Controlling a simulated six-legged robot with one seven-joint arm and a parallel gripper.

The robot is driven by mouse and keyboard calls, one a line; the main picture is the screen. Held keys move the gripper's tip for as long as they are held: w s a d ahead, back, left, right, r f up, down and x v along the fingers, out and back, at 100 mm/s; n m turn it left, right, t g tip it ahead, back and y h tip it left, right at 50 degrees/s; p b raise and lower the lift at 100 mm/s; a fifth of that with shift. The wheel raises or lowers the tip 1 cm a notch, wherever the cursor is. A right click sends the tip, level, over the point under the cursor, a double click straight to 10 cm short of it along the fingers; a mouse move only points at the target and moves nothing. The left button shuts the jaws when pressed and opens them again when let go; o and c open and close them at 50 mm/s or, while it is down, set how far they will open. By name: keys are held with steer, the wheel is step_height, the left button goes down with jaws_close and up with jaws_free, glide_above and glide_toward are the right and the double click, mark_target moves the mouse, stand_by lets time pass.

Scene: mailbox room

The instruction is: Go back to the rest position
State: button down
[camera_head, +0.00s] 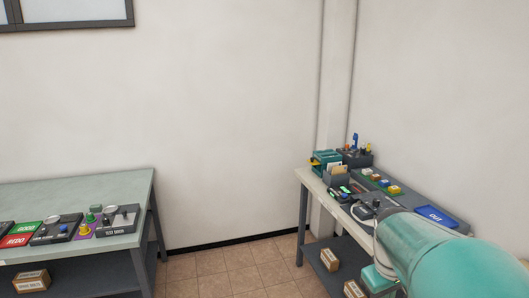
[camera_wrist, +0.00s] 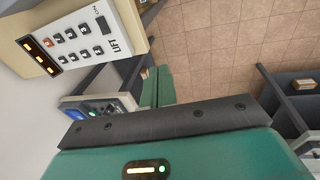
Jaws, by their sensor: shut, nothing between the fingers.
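My gripper (camera_wrist: 157,84) shows in the wrist view as two green fingers side by side, closed together with nothing between them. They extend past the dark bar of my wrist, over the tiled floor (camera_wrist: 215,45). A cream panel marked LIFT (camera_wrist: 75,40), with rows of buttons, is at upper left, apart from the fingers. In the head view my teal arm fills the lower right, in front of the right table (camera_head: 318,186); I cannot make out the fingertips there.
The right table holds a blue OUT tray (camera_head: 436,216), colored buttons and a teal organizer (camera_head: 325,160). A green-topped table (camera_head: 80,188) at left carries GOOD and REDO trays. Cardboard boxes (camera_head: 330,259) sit on the lower shelf. Tiled floor (camera_head: 225,272) between the tables is clear.

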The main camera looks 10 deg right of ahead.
steer(key=s+a+r+t+y, duration=0.1)
steer(key=s+a+r+t, duration=0.1)
steer(key=a, duration=0.8)
steer(key=s+a+r+t+y, duration=0.1)
steer(key=s+a, duration=0.4)
steer(key=a, duration=0.5)
step_height(320, 180, up, 2)
steer(key=shift+m+t, duration=0.3)
steer(key=shift+t, duration=0.5)
